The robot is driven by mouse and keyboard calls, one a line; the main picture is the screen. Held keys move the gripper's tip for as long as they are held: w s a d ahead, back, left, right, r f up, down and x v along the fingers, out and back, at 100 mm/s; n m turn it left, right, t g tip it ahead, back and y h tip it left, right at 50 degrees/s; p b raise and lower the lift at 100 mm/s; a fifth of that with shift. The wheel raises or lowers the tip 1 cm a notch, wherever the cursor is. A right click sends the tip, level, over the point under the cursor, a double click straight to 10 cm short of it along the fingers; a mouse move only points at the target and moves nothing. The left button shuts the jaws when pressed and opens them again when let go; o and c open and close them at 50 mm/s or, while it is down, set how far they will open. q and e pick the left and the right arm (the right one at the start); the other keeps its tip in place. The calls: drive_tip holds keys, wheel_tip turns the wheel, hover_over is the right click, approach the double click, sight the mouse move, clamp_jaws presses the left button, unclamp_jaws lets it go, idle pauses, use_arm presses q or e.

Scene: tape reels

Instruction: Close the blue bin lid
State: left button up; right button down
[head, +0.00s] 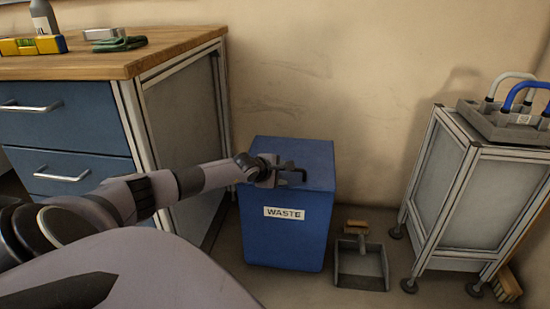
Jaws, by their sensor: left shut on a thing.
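The blue bin (285,239) stands on the floor against the wall, with a white "WASTE" label on its front. Its blue lid (312,151) lies flat across the top, and I see no clear gap between lid and bin. My left gripper (293,173) reaches in from the left and is at the lid, over its front-middle part. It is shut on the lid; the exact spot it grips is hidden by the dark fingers. My right gripper is not in view.
A wood-topped workbench (110,64) with blue drawers stands left of the bin. A dustpan (361,265) with a brush lies on the floor to the right. A grey wheeled cabinet (485,190) carrying a grey tray (500,128) stands further right.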

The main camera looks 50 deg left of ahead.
use_arm(q)
drive_tip(key=p+v, duration=0.3)
drive_tip(key=v, duration=0.3)
drive_tip(key=shift+s+r, duration=0.2)
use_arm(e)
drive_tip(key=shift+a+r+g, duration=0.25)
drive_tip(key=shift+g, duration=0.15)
